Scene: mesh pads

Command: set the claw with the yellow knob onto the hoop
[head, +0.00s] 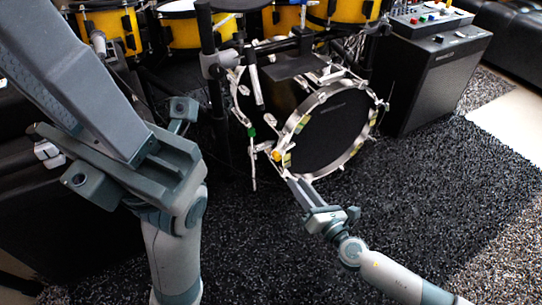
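The round drum with a black mesh head (335,130) stands tilted in the middle of the head view, ringed by a pale metallic hoop (366,139). The yellow knob (277,155) of the claw shows at the hoop's lower left edge. Whether the claw is seated on the hoop is too small to tell. My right gripper (288,179) reaches up from the lower right. Its fingertips are close to the claw, but whether they hold it is unclear. My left gripper (60,70) is large and close to the camera at the upper left, its fingertips not clearly visible.
A green knob (251,132) shows left of the drum. Stands and rods rise behind it. Yellow drums (200,30) stand at the back. A black cabinet (432,85) with a mixer (430,18) stands at the right. The dark rug (440,190) is clear at the lower right.

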